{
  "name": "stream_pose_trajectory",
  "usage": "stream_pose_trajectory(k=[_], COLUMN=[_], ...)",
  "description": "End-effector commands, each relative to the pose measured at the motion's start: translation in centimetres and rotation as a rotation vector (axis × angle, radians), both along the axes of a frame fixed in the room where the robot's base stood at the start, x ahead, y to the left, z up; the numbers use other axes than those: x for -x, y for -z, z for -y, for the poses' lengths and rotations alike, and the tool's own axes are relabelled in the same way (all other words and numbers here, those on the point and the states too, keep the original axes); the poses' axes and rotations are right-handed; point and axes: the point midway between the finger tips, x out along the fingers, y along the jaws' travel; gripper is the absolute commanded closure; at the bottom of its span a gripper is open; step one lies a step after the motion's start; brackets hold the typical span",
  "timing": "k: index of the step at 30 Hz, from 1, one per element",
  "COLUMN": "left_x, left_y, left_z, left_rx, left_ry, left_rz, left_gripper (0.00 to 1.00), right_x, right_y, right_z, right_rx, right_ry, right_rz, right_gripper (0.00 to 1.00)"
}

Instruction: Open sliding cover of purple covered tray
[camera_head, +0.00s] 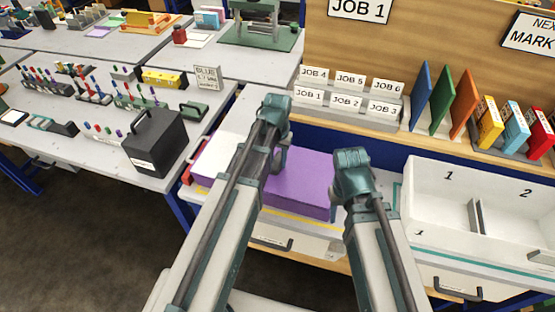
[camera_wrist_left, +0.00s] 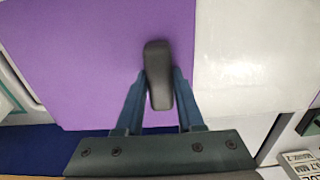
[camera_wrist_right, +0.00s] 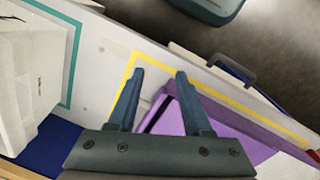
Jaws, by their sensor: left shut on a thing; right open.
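The purple covered tray (camera_head: 298,188) sits on the bench in the middle of the head view. Its flat purple cover fills much of the left wrist view (camera_wrist_left: 85,60), with a white surface (camera_wrist_left: 240,60) beside it. My left gripper (camera_head: 275,160) is over the tray, its fingers closed on the dark handle (camera_wrist_left: 158,75) that stands on the cover. My right gripper (camera_head: 355,190) is at the tray's right end. In the right wrist view its fingers (camera_wrist_right: 158,95) are apart and empty, with a purple tray corner (camera_wrist_right: 180,110) close to the right finger. Contact there cannot be told.
A yellow outline (camera_wrist_right: 125,75) marks the bench around the tray. A white bin (camera_head: 440,205) with numbered compartments stands to the right. Job-card holders (camera_head: 345,105) and coloured upright boards are behind. A black box (camera_head: 155,140) with a handle stands on the left bench.

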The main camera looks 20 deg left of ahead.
Motion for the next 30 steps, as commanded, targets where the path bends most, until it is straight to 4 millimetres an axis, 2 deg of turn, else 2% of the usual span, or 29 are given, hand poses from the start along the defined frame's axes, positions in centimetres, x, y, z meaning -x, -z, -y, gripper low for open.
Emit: stream_pose_trajectory(k=[17, 20, 23, 30], left_x=[0.0, -0.1, -0.2, -0.7], left_y=[0.0, 0.0, 0.0, 0.0], left_z=[-0.4, -1.7, -3.8, -10.8], left_rx=[0.0, -0.001, -0.001, -0.002], left_ry=[-0.002, -0.004, -0.006, -0.007], left_rz=[0.0, 0.0, 0.0, -0.001], left_gripper=[1.0, 1.0, 1.0, 1.0], right_x=[0.0, 0.0, 0.0, 0.0], right_y=[0.0, 0.0, 0.0, 0.0], right_z=[0.0, 0.0, 0.0, 0.0], right_rx=[0.0, 0.0, 0.0, 0.0], right_ry=[0.0, 0.0, 0.0, 0.0], right_rz=[0.0, 0.0, 0.0, 0.0], right_gripper=[0.5, 0.5, 0.5, 0.5])
